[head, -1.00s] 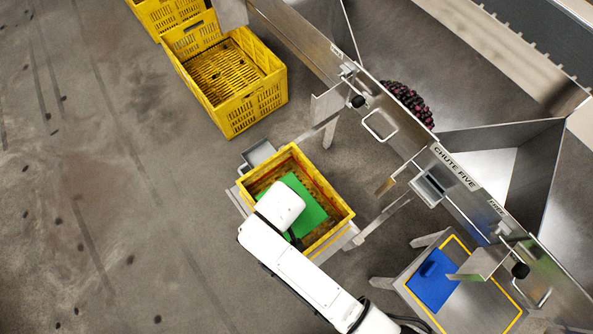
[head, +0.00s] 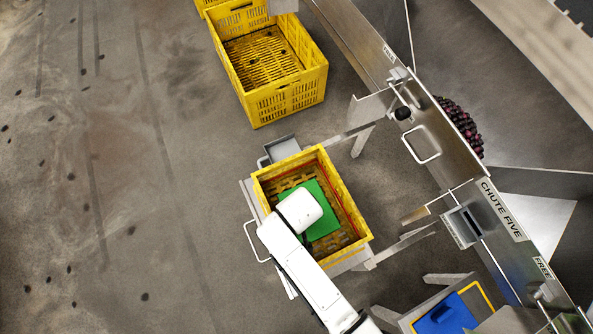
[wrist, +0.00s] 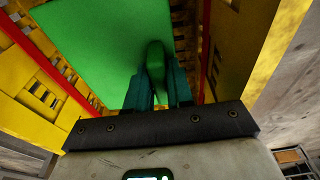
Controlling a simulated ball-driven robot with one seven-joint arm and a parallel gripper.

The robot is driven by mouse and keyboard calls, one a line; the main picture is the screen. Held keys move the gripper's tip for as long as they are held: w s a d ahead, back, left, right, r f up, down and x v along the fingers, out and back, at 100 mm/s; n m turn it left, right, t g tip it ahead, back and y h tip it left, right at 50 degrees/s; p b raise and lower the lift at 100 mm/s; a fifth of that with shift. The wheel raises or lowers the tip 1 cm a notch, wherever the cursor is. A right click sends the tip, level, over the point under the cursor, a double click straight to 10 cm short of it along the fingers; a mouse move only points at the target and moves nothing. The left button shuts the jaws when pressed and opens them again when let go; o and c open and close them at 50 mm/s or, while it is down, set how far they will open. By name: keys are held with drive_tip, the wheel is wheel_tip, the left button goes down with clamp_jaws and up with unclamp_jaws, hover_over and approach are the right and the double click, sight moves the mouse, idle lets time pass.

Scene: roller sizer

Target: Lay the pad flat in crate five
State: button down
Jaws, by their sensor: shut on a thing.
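The green pad (head: 324,224) is inside the yellow crate (head: 358,222) on the stand beside chute five (head: 503,208). Slatted crate floor shows around the pad. My white wrist (head: 299,210) covers part of the pad and hides the gripper in the head view. In the wrist view, my gripper (wrist: 158,88) is shut on a raised green grip on the pad (wrist: 100,45). The pad looks about level between the crate walls; I cannot tell whether its underside touches the floor.
Another yellow crate (head: 315,88), empty, stands on the floor behind. The metal chute rail (head: 425,120) and a heap of dark fruit (head: 462,125) are to the right. The floor at left is open.

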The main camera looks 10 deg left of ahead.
wheel_tip(320, 180, down, 4)
drive_tip(key=shift+f+b, duration=0.1)
drive_tip(key=shift+b, duration=0.6)
drive_tip(key=c, duration=1)
unclamp_jaws()
drive_tip(key=r+p, duration=0.1)
drive_tip(key=r, duration=0.3)
drive_tip(key=s+r+p, duration=0.1)
drive_tip(key=r, duration=0.3)
drive_tip(key=d+r+p, duration=0.1)
drive_tip(key=r+p, duration=0.1)
drive_tip(key=r, duration=0.2)
drive_tip(key=shift+s, duration=0.3)
